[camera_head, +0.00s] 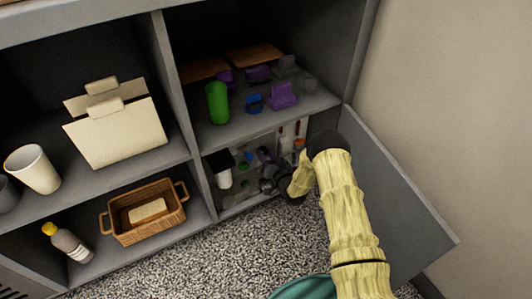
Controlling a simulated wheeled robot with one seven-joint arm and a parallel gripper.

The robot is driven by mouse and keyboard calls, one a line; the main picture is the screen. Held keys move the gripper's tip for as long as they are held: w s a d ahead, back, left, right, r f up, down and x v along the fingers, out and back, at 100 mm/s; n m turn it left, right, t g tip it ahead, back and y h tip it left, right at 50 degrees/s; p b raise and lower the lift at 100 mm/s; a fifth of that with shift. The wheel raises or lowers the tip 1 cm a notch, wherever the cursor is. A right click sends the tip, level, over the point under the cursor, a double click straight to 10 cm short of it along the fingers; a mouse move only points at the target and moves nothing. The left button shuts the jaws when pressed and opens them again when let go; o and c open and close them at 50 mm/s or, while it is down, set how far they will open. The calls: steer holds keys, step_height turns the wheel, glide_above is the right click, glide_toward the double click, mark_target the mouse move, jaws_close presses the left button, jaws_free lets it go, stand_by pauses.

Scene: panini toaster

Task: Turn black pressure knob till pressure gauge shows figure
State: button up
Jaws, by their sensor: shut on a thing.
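My gripper (270,181) is dark and reaches into the lower right compartment of the cabinet, at the end of my pale yellow arm. It is shut at the dark fittings there, on what seems to be the black pressure knob. The knob is mostly hidden by the fingers and hard to tell from them. No gauge dial or needle can be made out. Small blue parts (241,165) show just left of the gripper among the fittings.
A white cylinder with a black top (223,173) stands left of the gripper. The open cabinet door (395,205) is close on my arm's right. The shelf above (245,125) holds a green cylinder (217,102) and purple items (281,95). A wicker basket (150,230) stands left, beyond the divider.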

steer(key=shift+f+m, duration=0.1)
steer(key=shift+m, duration=0.7)
steer(key=o, duration=1)
steer(key=shift+c, duration=0.2)
steer(key=shift+p, duration=0.3)
steer(key=shift+s+d+p, duration=0.4)
steer(key=shift+s+p, duration=0.05)
steer(key=shift+s, duration=0.05)
steer(key=p+v, duration=0.7)
steer(key=v, duration=0.9)
steer(key=shift+s, duration=0.1)
